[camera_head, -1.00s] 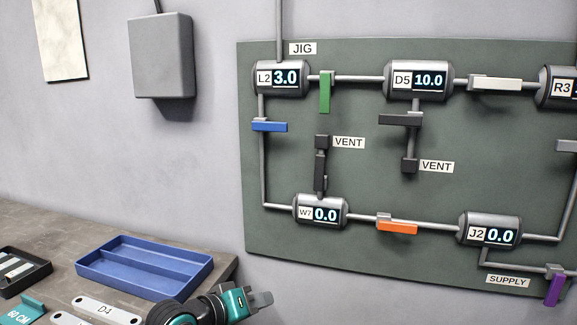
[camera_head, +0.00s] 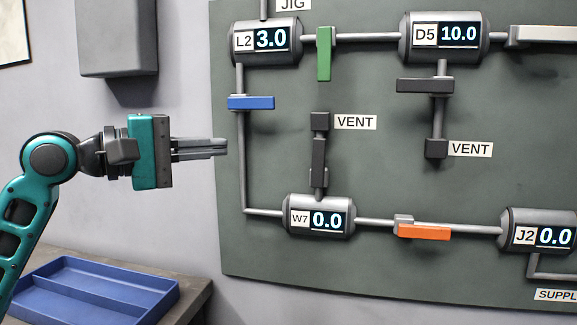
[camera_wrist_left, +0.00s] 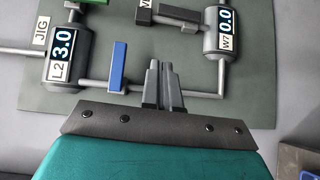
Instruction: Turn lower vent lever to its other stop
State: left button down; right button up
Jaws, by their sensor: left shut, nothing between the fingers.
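Two black vent levers show on the panel in the head view. The lower vent lever (camera_head: 318,158) lies upright along the short pipe between the W7 tank (camera_head: 298,218) and its vent cap (camera_head: 320,121). The upper one (camera_head: 425,85) is crosswise on the pipe below D5. My left gripper (camera_head: 222,147) is shut and empty, pointing right at the panel's left edge, left of the lower lever and apart from it. In the left wrist view the shut fingers (camera_wrist_left: 162,85) show beside the blue lever, and the lower vent lever (camera_wrist_left: 178,26) lies beyond them, near W7.
A blue lever (camera_head: 250,103) sits on the left pipe, near my fingertips. A green lever (camera_head: 324,54) and an orange lever (camera_head: 424,232) are on other pipes. A grey wall box (camera_head: 118,35) hangs upper left. A blue tray (camera_head: 95,290) lies on the bench below.

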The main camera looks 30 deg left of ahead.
aim_at(319, 163)
pick_arm(q)
jog(key=p+x, duration=0.1)
jog(key=x, duration=0.3)
jog(key=d+p+x, duration=0.1)
jog(key=x, duration=0.2)
jog(key=s+p+x, duration=0.1)
jog(key=x, duration=0.3)
jog(key=shift+w+d, duration=0.35)
jog(key=shift+d, duration=0.1)
jog(key=shift+w+d, duration=0.2)
jog(key=shift+d, duration=0.6)
